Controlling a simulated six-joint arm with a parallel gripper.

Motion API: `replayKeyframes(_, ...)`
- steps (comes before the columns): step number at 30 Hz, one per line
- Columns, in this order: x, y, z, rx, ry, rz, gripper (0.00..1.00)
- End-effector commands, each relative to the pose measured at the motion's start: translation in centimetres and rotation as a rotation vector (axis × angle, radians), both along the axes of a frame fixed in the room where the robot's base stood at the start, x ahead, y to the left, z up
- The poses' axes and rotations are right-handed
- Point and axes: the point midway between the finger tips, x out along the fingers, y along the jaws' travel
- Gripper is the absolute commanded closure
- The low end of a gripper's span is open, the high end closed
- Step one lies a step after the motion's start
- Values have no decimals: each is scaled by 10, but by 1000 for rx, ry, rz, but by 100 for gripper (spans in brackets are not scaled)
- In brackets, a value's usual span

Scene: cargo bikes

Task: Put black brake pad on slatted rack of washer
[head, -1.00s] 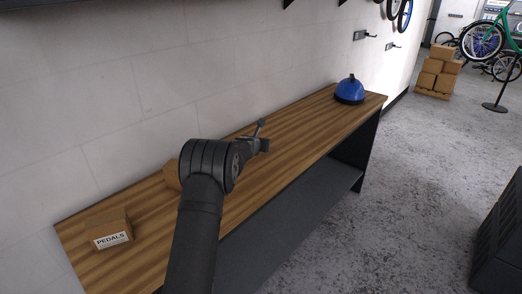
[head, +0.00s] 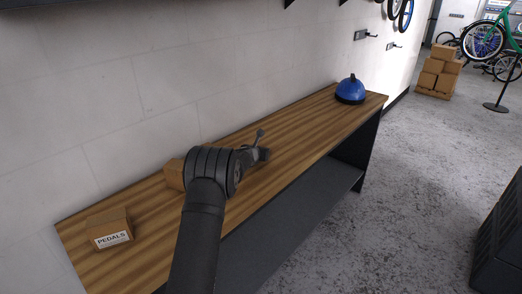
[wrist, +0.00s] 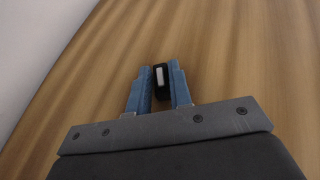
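The black brake pad (wrist: 161,80), with a pale patch on it, shows in the wrist view between the two blue fingers of my gripper (wrist: 160,84). The fingers are apart, one on each side of the pad. The pad sits close to the right finger, with a narrow gap to the left finger. The wood bench top is below it. In the head view my arm reaches over the bench, and its end hides the pad and the fingertips. No slatted rack or washer can be made out for sure.
On the wooden bench (head: 308,127) stand a PEDALS box (head: 110,231), another cardboard box (head: 174,174) partly behind my arm, and a blue dome-shaped object (head: 350,89) at the far end. A wall runs behind. A dark ribbed unit (head: 500,235) stands at right beyond open floor.

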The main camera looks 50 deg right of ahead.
Motion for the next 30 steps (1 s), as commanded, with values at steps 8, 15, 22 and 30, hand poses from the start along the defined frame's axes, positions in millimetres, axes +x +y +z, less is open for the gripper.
replayKeyframes(8, 0, 0, 0, 0, 0, 0, 63)
replayKeyframes(15, -1, 2, 5, 0, 0, 0, 63)
replayKeyframes(22, -10, 25, 16, 0, 2, 2, 63)
replayKeyframes(30, -27, 66, 34, 0, 0, 1, 63)
